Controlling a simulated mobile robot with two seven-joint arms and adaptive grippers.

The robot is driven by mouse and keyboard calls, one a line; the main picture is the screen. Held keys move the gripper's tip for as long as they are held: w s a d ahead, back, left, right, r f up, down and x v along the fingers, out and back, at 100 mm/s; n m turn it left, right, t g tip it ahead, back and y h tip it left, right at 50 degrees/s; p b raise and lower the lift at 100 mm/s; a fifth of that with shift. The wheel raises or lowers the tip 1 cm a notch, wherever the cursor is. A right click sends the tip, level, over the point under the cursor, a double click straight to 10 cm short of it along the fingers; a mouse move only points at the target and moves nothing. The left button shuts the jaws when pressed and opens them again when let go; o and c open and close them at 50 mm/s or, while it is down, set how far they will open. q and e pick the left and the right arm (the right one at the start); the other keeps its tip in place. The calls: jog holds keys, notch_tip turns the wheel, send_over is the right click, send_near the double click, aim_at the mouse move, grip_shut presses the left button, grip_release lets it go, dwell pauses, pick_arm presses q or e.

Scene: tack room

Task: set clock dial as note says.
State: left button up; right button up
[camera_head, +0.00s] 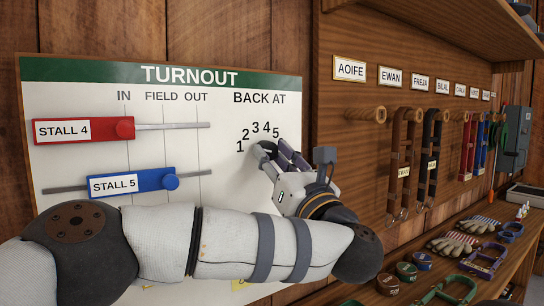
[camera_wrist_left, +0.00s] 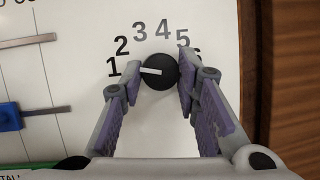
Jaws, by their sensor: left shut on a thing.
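The clock dial is a round black knob (camera_wrist_left: 160,72) with a white pointer, on the white TURNOUT board (camera_head: 85,82) under BACK AT. Its pointer is turned left, towards the 1. Numbers 1 to 5 arc over it, with a 6 partly hidden by a finger. My left gripper (camera_wrist_left: 158,88) has its two purple-padded fingers around the knob, shut on it. In the head view the left gripper (camera_head: 275,154) covers most of the dial. A yellow paper scrap (camera_head: 240,284) shows below my left arm; its writing is mostly hidden. My right gripper is not in view.
A red STALL 4 slider (camera_head: 85,130) and a blue STALL 5 slider (camera_head: 132,181) sit on rails left of the dial. Right of the board, halters (camera_head: 403,150) hang from pegs under name tags. A shelf below holds gloves (camera_head: 455,244) and coloured tack.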

pick_arm(q)
jog(key=shift+a, duration=0.1)
jog(key=c, duration=0.3)
jog(key=shift+c, duration=0.2)
jog(key=shift+r, duration=0.1)
